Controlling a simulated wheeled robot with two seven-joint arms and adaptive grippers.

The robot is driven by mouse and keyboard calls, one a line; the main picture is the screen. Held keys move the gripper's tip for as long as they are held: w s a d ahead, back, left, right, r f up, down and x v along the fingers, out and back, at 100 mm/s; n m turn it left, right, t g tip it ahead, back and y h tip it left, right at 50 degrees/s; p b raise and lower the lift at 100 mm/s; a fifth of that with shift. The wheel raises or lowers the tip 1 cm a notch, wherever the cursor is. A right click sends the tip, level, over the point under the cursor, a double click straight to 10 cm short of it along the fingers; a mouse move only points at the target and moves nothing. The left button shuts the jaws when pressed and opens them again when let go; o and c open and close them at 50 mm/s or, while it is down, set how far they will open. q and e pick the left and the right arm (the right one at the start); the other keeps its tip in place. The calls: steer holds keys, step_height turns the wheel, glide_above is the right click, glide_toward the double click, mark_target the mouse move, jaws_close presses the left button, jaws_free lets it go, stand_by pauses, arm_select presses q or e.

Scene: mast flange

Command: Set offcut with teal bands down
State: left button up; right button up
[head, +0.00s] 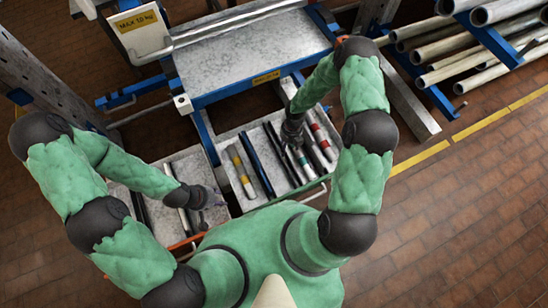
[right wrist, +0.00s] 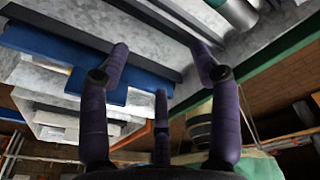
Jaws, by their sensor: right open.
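The offcut with teal bands (head: 301,158) lies in the right-hand grey tray (head: 282,194), partly hidden by my right gripper. My right gripper (head: 292,134) is over this tray at the offcut's far end. In the right wrist view its purple fingers (right wrist: 162,75) are spread with nothing held between them.
The right-hand tray also holds an offcut with yellow bands (head: 241,171), a dark blue tube (head: 257,163) and an offcut with red bands (head: 321,141). A blue-framed metal bench (head: 250,58) stands behind. Long pipes (head: 465,62) lie on a rack at the upper right.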

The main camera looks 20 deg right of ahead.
steer(key=s+a+r+m+y, duration=0.1)
steer(key=s+a+m, duration=0.3)
steer(key=m, duration=0.7)
steer(key=s+a+r+m+t, duration=0.1)
steer(key=s+a+r+m, duration=0.2)
steer(key=m, duration=0.8)
steer(key=s+a+r+m+y, duration=0.1)
steer(key=s+a+r+m, duration=0.2)
steer(key=m, duration=0.9)
steer(key=shift+s+a+t+y, duration=0.3)
steer(key=shift+s+a+t, duration=0.1)
steer(key=shift+s+a, duration=1.35)
